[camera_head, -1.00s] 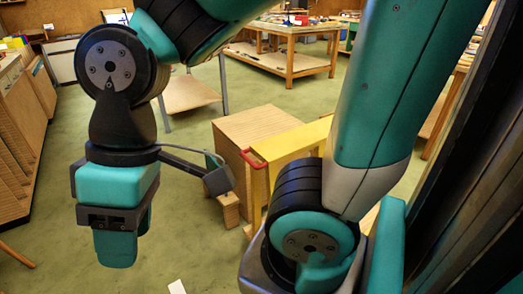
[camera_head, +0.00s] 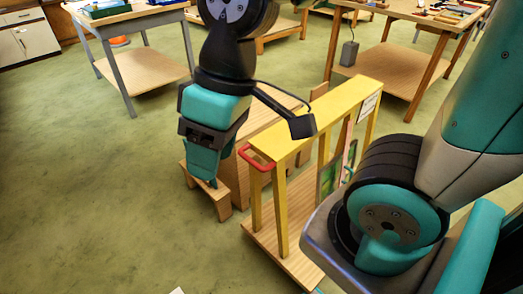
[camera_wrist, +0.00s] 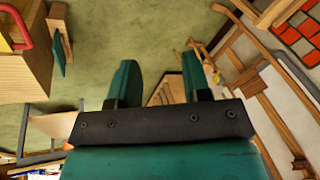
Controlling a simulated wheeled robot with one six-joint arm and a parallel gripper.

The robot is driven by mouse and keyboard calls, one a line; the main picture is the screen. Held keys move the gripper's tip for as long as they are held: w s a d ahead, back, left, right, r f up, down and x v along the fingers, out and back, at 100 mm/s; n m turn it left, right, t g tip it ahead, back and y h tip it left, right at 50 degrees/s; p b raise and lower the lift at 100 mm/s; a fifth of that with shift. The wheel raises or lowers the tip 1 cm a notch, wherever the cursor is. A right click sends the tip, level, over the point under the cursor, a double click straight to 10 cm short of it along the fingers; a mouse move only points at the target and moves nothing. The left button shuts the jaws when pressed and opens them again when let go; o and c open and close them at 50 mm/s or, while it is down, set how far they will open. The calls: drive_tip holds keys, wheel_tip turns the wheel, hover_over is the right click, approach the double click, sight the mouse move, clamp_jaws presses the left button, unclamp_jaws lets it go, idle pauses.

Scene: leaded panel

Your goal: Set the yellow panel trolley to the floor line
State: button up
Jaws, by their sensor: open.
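The yellow panel trolley (camera_head: 345,97) stands upright in the head view, with a wooden base board (camera_head: 290,258) and a red handle (camera_head: 257,160) at its near left end. A coloured panel (camera_head: 328,178) shows partly behind its frame; my arm hides the trolley's right lower part. My gripper (camera_head: 203,170) points down, left of the red handle in the picture and apart from it. In the wrist view its fingers (camera_wrist: 160,80) are spread with nothing between them, and the red handle (camera_wrist: 18,26) shows at the upper left. I cannot make out a floor line.
A wooden box (camera_head: 238,165) and a low wooden step (camera_head: 208,190) stand close behind the trolley and gripper. A grey-legged table (camera_head: 130,52) is at back left, a wooden workbench (camera_head: 400,75) at back right. Green floor at left is clear. A small white patch (camera_head: 177,291) lies at the bottom edge.

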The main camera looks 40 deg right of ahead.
drive_tip(key=w+d+f+m+h+b, duration=0.1)
drive_tip(key=w+d+f+m, duration=0.1)
drive_tip(key=w+d+f, duration=0.3)
drive_tip(key=w+d+f+m+h, duration=0.1)
drive_tip(key=w+d+h, duration=0.15)
drive_tip(key=w, duration=0.45)
drive_tip(key=m+h, duration=0.2)
drive_tip(key=m, duration=0.1)
approach(251, 160)
drive_tip(key=shift+h, duration=0.25)
drive_tip(key=f, duration=0.5)
drive_tip(key=d+f+b, duration=0.1)
drive_tip(key=f, duration=0.1)
drive_tip(key=shift+w+f, duration=0.15)
drive_tip(key=shift+f, duration=0.2)
drive_tip(key=shift+d+f, duration=0.2)
drive_tip(key=shift+f, duration=0.45)
clamp_jaws()
